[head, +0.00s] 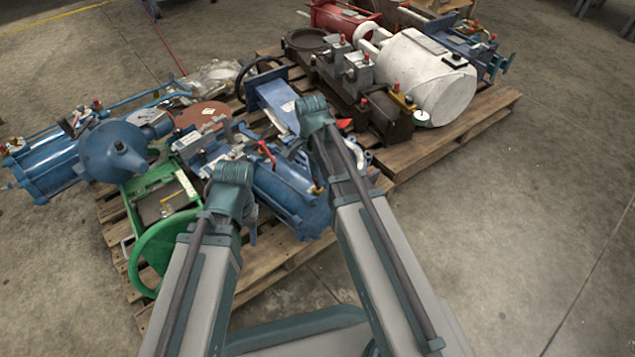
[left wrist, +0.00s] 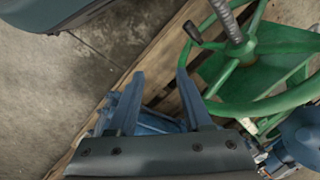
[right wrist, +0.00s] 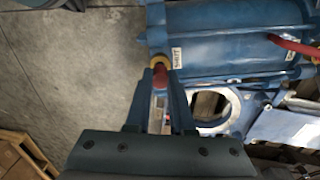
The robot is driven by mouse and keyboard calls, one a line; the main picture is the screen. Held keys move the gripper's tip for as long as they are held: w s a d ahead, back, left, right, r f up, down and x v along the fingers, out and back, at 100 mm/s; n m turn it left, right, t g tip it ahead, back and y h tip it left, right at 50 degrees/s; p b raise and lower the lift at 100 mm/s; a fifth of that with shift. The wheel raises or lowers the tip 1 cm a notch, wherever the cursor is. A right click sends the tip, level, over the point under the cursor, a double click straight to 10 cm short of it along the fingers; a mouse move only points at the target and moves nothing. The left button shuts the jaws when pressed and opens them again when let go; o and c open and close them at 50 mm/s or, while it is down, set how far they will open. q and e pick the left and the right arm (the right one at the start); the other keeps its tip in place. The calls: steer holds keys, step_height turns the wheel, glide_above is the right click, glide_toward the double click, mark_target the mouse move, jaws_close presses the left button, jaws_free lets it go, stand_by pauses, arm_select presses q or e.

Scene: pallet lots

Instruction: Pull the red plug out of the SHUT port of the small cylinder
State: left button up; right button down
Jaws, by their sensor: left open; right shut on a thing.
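The small blue cylinder (head: 285,195) lies on the near pallet in the head view; its body (right wrist: 225,40) fills the upper right of the right wrist view. A white label reading SHUT (right wrist: 177,58) is on it. Beside the label is a yellow ring (right wrist: 158,61), with the red plug (right wrist: 160,80) at it. My right gripper (right wrist: 160,76) is shut on the red plug; how deep the plug sits is unclear. My left gripper (left wrist: 160,78) is open and empty, above the pallet edge near the green handwheel. In the head view my arms hide both grippers' fingertips.
A green handwheel (left wrist: 276,103) stands close to my left gripper. A larger blue cylinder (head: 50,165) is at far left, a white tank (head: 425,75) on the back pallet. Bare floor (head: 540,200) is at right.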

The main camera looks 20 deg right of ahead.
steer(key=shift+w+a+r+p, duration=0.1)
steer(key=shift+r+p, duration=1.75)
steer(key=shift+r, duration=0.15)
